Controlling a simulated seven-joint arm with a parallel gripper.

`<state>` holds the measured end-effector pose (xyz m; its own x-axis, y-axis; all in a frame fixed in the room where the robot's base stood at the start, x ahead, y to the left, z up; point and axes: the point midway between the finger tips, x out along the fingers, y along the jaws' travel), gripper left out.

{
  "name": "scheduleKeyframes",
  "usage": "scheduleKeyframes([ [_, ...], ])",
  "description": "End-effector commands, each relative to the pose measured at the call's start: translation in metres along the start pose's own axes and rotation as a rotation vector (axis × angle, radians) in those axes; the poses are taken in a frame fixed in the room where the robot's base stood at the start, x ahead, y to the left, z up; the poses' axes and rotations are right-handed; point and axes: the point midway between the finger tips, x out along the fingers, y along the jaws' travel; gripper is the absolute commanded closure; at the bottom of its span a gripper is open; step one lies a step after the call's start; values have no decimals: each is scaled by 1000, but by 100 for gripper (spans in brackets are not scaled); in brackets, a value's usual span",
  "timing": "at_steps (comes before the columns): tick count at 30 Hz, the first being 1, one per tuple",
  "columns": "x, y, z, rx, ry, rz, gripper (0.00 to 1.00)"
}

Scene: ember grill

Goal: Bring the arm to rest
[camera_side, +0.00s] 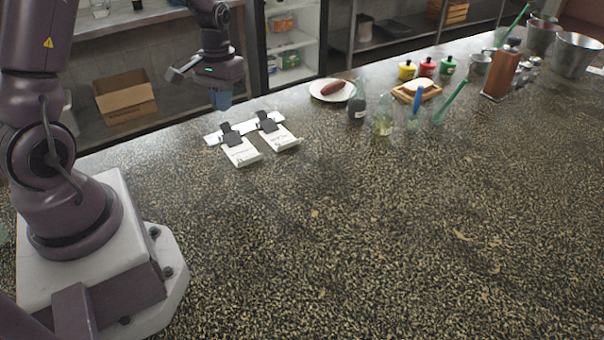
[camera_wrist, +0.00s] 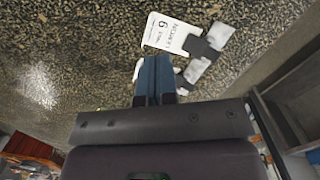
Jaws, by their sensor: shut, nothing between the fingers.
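My gripper (camera_side: 221,98) is in the upper left of the side view, raised near the counter's back edge. Its blue fingers point down, and they also show at the centre of the wrist view (camera_wrist: 155,78). They are shut and empty. To its right and nearer the camera, a rail (camera_side: 216,139) with two black clips lies on the counter, holding two white tickets, a left one (camera_side: 241,154) and a right one (camera_side: 281,139). In the wrist view one printed ticket (camera_wrist: 168,34) shows just beyond the fingertips; a gap between them cannot be judged there.
A white plate (camera_side: 318,91) with a sausage, glass bottles (camera_side: 357,108), a wooden tray (camera_side: 402,97), coloured jars (camera_side: 426,67) and metal buckets (camera_side: 575,55) stand along the counter's back. The counter's front and middle (camera_side: 360,230) are clear. A cardboard box (camera_side: 125,98) sits on a shelf behind.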

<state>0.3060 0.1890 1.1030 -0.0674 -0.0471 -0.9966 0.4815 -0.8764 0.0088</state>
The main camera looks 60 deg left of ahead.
Motion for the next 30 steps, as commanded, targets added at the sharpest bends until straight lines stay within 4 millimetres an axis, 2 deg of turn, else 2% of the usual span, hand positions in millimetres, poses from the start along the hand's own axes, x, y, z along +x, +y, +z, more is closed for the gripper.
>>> scheduleKeyframes([
  [1,-21,13,12,28,26,-3,100],
  [3,-45,29,30,63,55,-5,100],
  [9,-101,67,89,178,166,-3,100],
  [15,-136,91,149,311,309,18,100],
  [18,-148,99,173,376,389,37,100],
  [24,-169,110,198,469,525,80,100],
  [30,-177,114,203,498,562,96,100],
])
